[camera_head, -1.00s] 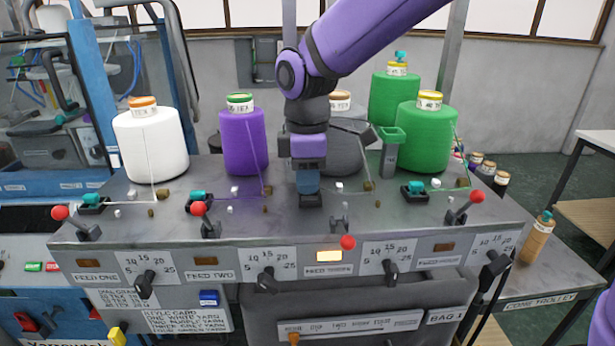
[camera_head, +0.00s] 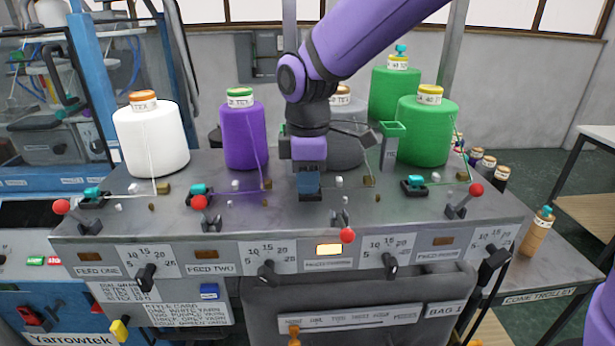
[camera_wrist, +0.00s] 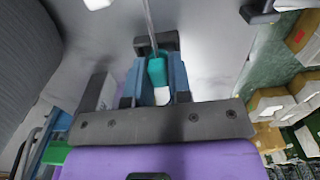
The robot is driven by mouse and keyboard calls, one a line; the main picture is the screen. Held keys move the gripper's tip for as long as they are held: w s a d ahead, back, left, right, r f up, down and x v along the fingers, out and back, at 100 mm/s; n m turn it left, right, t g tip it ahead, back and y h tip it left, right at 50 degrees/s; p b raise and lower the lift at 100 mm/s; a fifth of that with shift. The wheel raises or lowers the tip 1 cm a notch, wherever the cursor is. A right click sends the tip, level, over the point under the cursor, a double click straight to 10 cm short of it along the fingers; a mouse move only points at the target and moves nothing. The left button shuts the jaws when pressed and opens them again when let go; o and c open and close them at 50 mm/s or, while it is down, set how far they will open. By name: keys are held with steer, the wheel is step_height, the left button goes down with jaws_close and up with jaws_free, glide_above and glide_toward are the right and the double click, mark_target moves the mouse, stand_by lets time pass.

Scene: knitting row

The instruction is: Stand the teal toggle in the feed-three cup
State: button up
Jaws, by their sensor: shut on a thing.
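My gripper (camera_head: 308,188) is low over the panel at the feed-three position. In the wrist view my gripper (camera_wrist: 157,84) is shut on the teal toggle (camera_wrist: 157,70), which shows between the blue fingers. The feed-three cup (camera_wrist: 155,43) appears as a dark shape at the fingertips, close to the toggle. In the head view my gripper hides the toggle and most of that cup. Whether the toggle touches the cup or is inside it I cannot tell.
Other teal toggles stand in cups at feed one (camera_head: 92,192), feed two (camera_head: 199,189) and the far-right feed (camera_head: 415,180). A red-knobbed lever (camera_head: 347,234) is in front of my gripper.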

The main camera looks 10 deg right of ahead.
steer(key=shift+s+d+f, duration=0.1)
steer(key=shift+s+f, duration=0.05)
steer(key=shift+f, duration=0.3)
steer(key=o, duration=0.8)
steer(key=shift+f, duration=0.1)
steer(key=r, duration=1.1)
steer(key=shift+w+r, duration=0.15)
steer(key=shift+w, duration=0.15)
steer(key=shift+r, duration=0.3)
